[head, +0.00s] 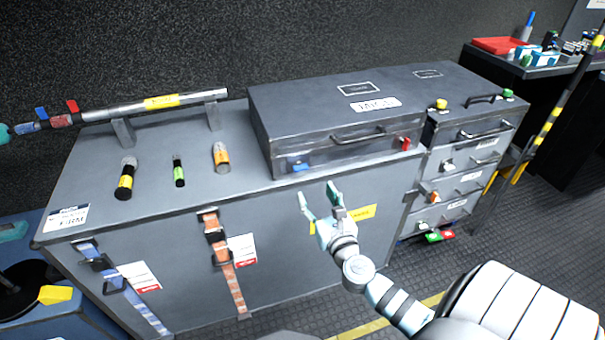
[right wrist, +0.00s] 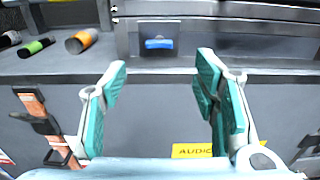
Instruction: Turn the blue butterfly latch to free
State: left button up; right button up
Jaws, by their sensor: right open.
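The blue butterfly latch (head: 299,167) is on the front face of the grey case (head: 300,115), near its left end. In the right wrist view the latch (right wrist: 159,44) lies flat and horizontal on a dark plate, straight ahead between the fingers. My right gripper (head: 322,190) is open and empty, in front of the cabinet and a little below the latch, apart from it. Its teal fingertips also show in the right wrist view (right wrist: 162,80). A red latch (head: 404,144) is at the right end of the same case front. My left gripper is not in view.
The case stands on a grey cabinet (head: 70,205) with an orange strap (head: 226,262) and a blue strap (head: 130,296) on its front. A drawer unit (head: 450,183) is at the right.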

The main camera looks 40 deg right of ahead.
aim_at(302, 170)
jog(key=b+x, duration=0.1)
jog(key=x, duration=1)
jog(key=shift+w, duration=0.1)
jog(key=c, duration=1.2)
jog(key=shift+o, duration=0.2)
